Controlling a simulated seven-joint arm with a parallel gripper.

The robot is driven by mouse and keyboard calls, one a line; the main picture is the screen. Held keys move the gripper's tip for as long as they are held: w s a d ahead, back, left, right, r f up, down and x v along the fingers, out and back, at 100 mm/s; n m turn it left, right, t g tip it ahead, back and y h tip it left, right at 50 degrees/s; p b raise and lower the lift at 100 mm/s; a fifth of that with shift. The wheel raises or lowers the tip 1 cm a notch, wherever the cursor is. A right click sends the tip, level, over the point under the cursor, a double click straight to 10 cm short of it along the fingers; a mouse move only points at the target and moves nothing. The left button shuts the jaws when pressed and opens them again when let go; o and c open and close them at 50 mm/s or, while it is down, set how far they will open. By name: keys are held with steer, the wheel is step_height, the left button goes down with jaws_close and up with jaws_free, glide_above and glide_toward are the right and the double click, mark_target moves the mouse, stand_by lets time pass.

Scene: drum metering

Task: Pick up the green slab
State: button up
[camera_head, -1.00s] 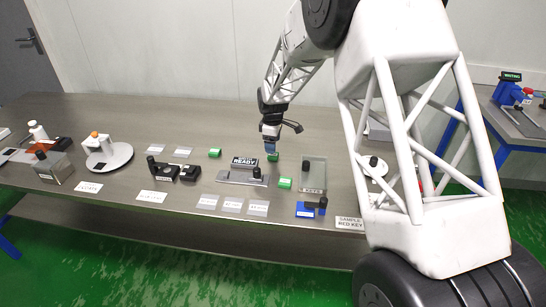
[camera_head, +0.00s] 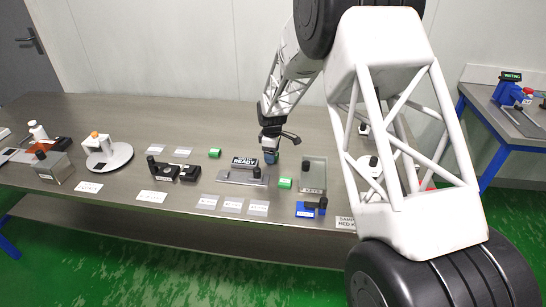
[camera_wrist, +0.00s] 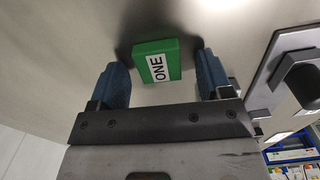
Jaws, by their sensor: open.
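A green slab (camera_wrist: 171,59) with a white label reading "ONE" lies between the two blue fingers of my gripper (camera_wrist: 163,75) in the wrist view. The fingers are open, with a gap on each side of the slab. In the head view my gripper (camera_head: 270,157) is low over the table behind the metal plate with the black sign, and hides the slab there. Two more green slabs show in the head view: one further left (camera_head: 215,153) and one nearer the front (camera_head: 285,183). I cannot read their labels.
A metal plate with a black sign (camera_head: 240,176) stands just in front of my gripper.

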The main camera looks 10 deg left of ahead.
steer(key=shift+c, duration=0.4)
steer(key=c, duration=0.9)
steer(key=shift+r, duration=0.15)
steer(key=shift+r, duration=0.8)
steer(key=shift+s+d+r, duration=0.1)
steer(key=shift+s+r, duration=0.1)
steer(key=shift+r, duration=0.7)
steer(key=s+d, duration=0.1)
steer(key=s, duration=0.4)
steer(key=s+d+r, duration=0.1)
steer(key=s+d, duration=0.1)
steer(key=s, duration=0.2)
steer(key=s+d, duration=0.2)
steer(key=s, duration=0.3)
steer(key=shift+s+d+r, duration=0.15)
steer(key=shift+s+d, duration=0.1)
steer(key=shift+s, duration=0.05)
